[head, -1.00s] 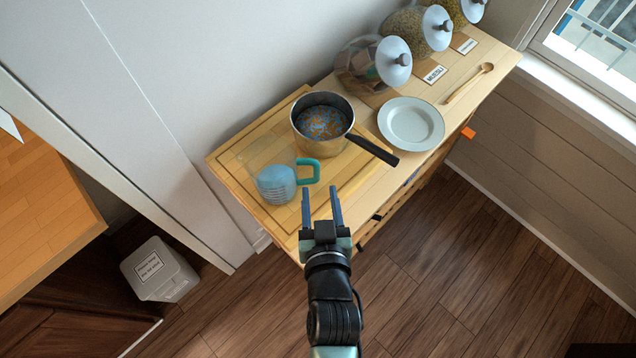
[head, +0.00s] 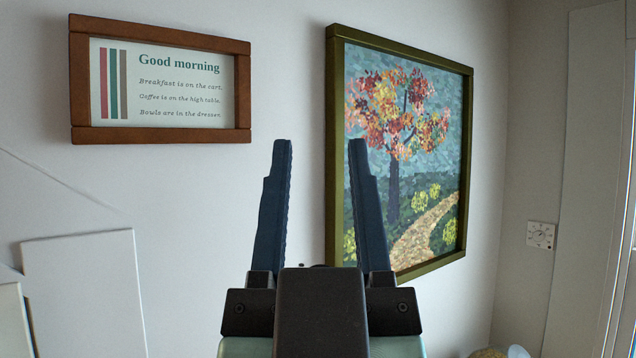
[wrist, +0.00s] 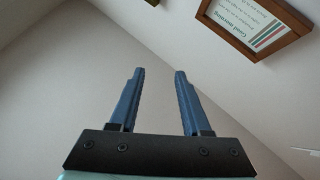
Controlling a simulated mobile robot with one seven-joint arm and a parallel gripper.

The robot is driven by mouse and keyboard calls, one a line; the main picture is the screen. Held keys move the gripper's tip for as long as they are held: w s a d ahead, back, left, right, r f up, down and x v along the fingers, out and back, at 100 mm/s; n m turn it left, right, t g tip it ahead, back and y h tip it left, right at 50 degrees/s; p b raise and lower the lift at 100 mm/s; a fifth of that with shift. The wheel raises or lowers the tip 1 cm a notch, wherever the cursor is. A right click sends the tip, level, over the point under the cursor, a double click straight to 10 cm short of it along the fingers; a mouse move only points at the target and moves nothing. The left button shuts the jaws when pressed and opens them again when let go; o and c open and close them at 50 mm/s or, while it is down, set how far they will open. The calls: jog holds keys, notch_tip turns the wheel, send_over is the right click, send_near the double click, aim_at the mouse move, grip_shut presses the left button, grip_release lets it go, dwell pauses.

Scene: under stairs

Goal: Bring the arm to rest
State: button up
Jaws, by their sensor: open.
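My gripper (head: 320,150) is raised high in front of the white wall in the head view. Its two dark blue fingers point upward and stand apart with nothing between them. In the wrist view my gripper (wrist: 159,75) is also open and empty, with bare wall behind the fingers. The fingers overlap part of the painting's left edge in the head view, but I cannot tell the distance to the wall.
A wood-framed "Good morning" sign (head: 160,85) hangs at the left, and a green-framed tree painting (head: 405,150) at the right. A small dial plate (head: 541,235) is on the right wall. The top of a jar (head: 490,352) shows at the bottom edge.

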jog(key=shift+s+r+t, duration=0.4)
jog(key=shift+s+r, duration=0.65)
jog(key=shift+r, duration=0.2)
notch_tip(320, 180, down, 3)
jog(key=b, duration=0.3)
jog(key=shift+f, duration=0.1)
